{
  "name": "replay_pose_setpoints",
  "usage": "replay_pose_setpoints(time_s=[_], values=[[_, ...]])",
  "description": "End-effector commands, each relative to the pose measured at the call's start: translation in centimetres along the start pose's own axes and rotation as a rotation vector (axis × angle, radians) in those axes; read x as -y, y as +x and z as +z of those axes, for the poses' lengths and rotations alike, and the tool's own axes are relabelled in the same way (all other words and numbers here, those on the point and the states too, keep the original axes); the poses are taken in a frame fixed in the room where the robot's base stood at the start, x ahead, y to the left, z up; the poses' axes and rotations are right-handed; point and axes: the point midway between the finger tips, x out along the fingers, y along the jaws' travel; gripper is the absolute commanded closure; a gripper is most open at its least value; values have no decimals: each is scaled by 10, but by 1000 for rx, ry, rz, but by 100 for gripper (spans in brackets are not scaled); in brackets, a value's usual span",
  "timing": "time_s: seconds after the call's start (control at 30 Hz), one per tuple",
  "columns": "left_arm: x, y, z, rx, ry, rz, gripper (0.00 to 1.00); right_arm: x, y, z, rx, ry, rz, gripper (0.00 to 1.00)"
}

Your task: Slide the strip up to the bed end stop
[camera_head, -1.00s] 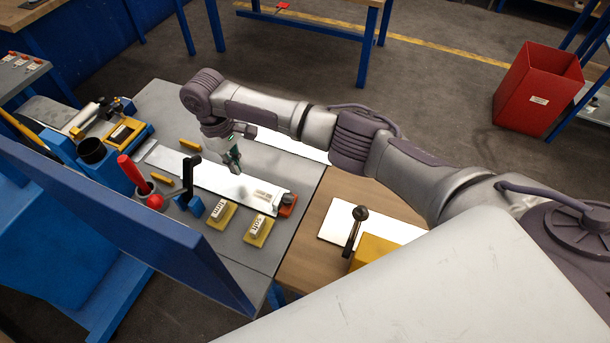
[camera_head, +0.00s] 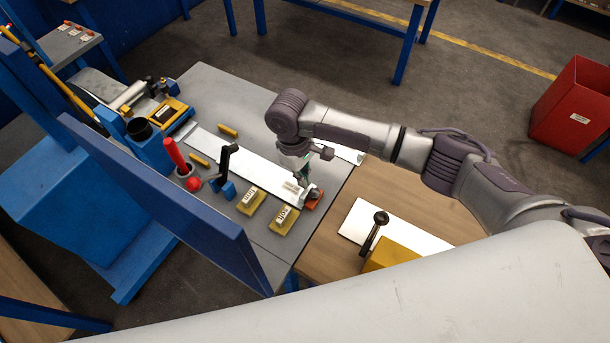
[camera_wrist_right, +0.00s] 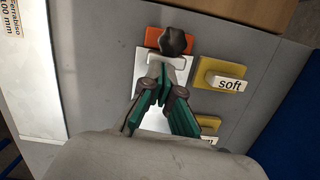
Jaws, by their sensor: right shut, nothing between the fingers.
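The long pale metal strip (camera_head: 235,160) lies on the grey bed top (camera_head: 215,85), slanting from the rollers toward the front right. Its near end is beside an orange block (camera_head: 314,203) with a dark knob. That orange block (camera_wrist_right: 159,38) and knob also show in the right wrist view, beyond the strip's end (camera_wrist_right: 150,65). My right gripper (camera_wrist_right: 160,78) is shut and empty over the strip, close to this end. In the head view my right gripper (camera_head: 304,184) points down there. Contact with the strip cannot be told. My left gripper is not in view.
Yellow blocks with labels (camera_head: 283,220) stand beside the strip; one reads "soft" (camera_wrist_right: 230,84). A black lever on a blue base (camera_head: 226,170) and a red handle (camera_head: 174,152) stand along the left side. A second pale sheet (camera_wrist_right: 30,70) lies apart. A blue panel (camera_head: 160,195) rises nearby.

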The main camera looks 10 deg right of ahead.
Motion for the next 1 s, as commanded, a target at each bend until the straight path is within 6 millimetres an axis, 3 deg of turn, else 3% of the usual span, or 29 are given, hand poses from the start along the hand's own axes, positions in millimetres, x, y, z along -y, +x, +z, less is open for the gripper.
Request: replay_pose_setpoints(time_s=[0.03,0.13,0.37,1.0], values=[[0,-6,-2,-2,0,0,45,0,-1,8,1,-1,0,100],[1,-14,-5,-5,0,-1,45,1,6,6,3,-1,1,100],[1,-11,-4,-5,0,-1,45,1,22,4,6,-1,-2,100],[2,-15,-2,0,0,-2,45,1,18,-3,2,0,0,100]])
